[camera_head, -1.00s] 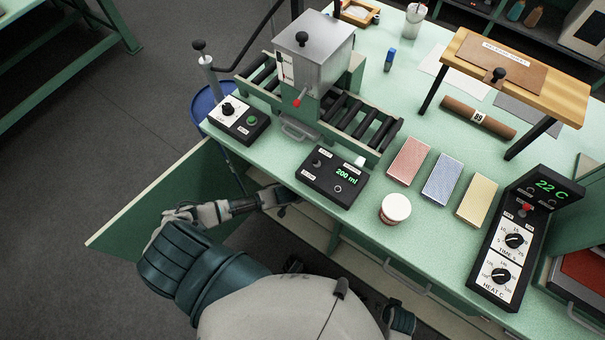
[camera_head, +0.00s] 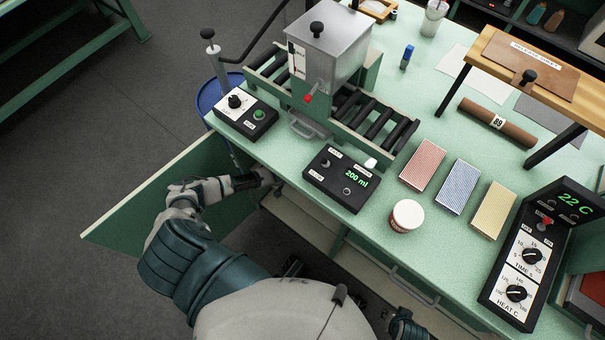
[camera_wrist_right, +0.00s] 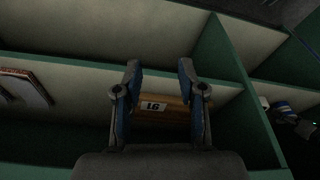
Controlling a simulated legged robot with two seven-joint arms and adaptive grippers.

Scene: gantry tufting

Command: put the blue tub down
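I cannot make out a blue tub for certain. A large round blue container (camera_head: 209,96) stands on the floor behind the left end of the bench, partly hidden. My left gripper (camera_head: 268,179) is at the bench's front edge, above the open green door; its fingers are too small and dark to read. My right gripper (camera_wrist_right: 160,88) is spread open inside a shelf space in the right wrist view. A brown object with a white number label (camera_wrist_right: 162,107) lies beyond, between its fingers, with no clear contact. A small blue and white item (camera_wrist_right: 283,108) shows at the right, unclear.
An open green door (camera_head: 150,195) juts out left.

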